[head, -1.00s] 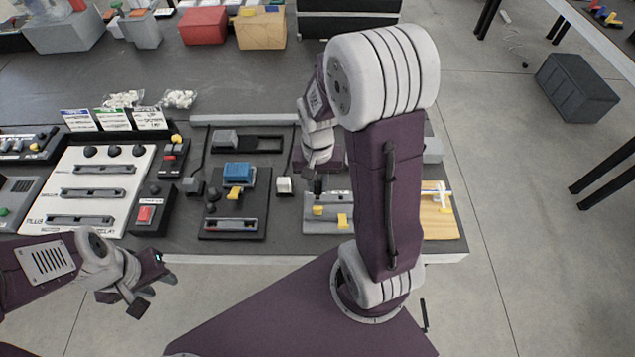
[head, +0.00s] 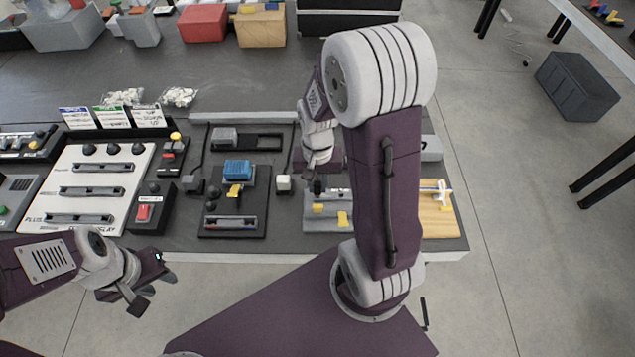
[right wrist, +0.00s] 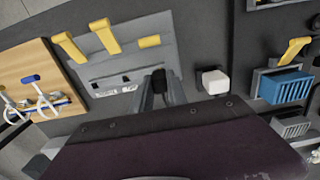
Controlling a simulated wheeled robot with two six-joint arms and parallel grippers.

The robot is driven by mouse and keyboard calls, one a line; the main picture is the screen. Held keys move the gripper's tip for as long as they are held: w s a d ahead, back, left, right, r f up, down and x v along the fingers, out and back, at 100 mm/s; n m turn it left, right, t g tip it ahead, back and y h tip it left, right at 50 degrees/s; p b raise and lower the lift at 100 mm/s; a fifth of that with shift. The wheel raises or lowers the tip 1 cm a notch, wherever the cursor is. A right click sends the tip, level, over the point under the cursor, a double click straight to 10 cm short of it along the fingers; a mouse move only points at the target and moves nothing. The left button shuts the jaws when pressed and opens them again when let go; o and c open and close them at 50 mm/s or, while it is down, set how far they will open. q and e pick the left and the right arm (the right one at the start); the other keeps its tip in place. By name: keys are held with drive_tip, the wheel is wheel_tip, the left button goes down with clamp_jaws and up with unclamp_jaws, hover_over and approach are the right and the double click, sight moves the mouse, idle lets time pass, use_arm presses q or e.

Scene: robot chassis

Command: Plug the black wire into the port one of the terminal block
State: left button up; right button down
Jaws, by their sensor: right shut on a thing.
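My right gripper (right wrist: 160,90) is shut on a small black piece (right wrist: 157,80), which looks like the end of the black wire. The rest of the wire is hidden. The piece is beside the grey block with yellow levers (right wrist: 120,62), which looks like the terminal block; in the head view this block (head: 313,224) is partly hidden by my right arm. A pale strip with small dark openings (right wrist: 118,84) lies left of the fingers. I cannot tell whether the piece touches the block. My left gripper (head: 150,290) is open and empty, in front of the table's edge.
A black panel with a blue block (head: 238,170) and a yellow lever stands left of the grey block. A white cube-shaped piece (head: 283,184) is between them. A wooden board (head: 437,222) is on the right. A white switch panel (head: 75,210) is on the left.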

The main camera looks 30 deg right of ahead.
sight(318, 184)
drive_tip(key=shift+f+b, duration=0.5)
drive_tip(key=shift+f, duration=0.3)
drive_tip(key=c, duration=1.2)
unclamp_jaws()
drive_tip(key=shift+c, duration=0.2)
wheel_tip(318, 184, up, 9)
drive_tip(key=shift+r+p, duration=0.1)
drive_tip(key=shift+p, duration=1)
